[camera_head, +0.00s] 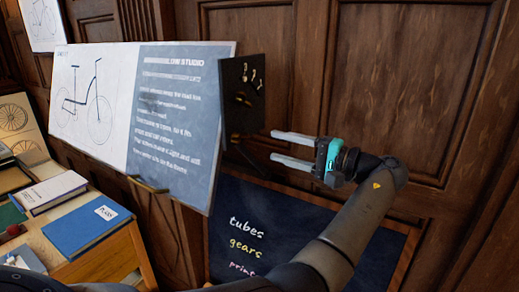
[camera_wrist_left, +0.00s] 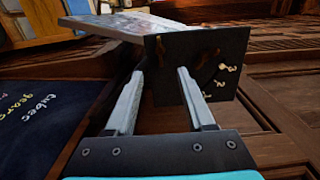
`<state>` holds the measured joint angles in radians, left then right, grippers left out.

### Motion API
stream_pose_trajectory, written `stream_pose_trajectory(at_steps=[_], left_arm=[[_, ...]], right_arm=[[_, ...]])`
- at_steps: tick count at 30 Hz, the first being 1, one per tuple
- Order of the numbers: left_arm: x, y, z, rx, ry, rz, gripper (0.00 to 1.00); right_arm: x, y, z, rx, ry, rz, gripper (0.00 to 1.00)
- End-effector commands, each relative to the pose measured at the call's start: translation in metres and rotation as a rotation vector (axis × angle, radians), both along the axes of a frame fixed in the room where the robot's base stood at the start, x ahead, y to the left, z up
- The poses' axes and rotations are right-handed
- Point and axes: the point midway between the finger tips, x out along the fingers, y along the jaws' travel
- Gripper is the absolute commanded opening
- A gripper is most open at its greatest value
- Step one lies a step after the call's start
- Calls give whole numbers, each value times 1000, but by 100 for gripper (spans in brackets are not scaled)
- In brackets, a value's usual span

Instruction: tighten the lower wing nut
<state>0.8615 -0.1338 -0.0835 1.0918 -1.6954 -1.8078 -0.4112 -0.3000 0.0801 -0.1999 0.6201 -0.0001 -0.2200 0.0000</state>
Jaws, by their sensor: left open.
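A dark upright panel (camera_head: 242,118) stands at the right edge of the drafting board. In the head view a small dark shape low on it, apparently the lower wing nut (camera_head: 235,138), is hard to make out. In the left wrist view the lower wing nut (camera_wrist_left: 160,50) shows as a thin brownish piece on the panel, just beyond the space between my fingertips. A second brownish nut (camera_wrist_left: 209,60) sits to its right there. My left gripper (camera_head: 272,146) is open and empty, right of the panel, fingers pointing at it. Contact with the nut is not visible.
The drafting board (camera_head: 180,110) with a bicycle drawing extends left. A wooden desk (camera_head: 122,260) with a blue book (camera_head: 86,226) is at lower left. Panelled wood wall stands behind.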

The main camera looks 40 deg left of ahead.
Motion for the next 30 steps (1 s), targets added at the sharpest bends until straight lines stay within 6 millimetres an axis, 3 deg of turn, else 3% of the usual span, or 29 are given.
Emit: stream_pose_trajectory(at_steps=[3, 10, 30], left_arm=[[4, -27, -2, -2, -1, -4, 54], [6, -54, 0, 0, -1, -1, 54], [8, -58, -5, -2, 9, -8, 54]], right_arm=[[0, 0, -11, 0, 0, 0, 50], [0, 0, -18, 0, 0, 0, 50], [0, 0, -20, 0, 0, 0, 50]])
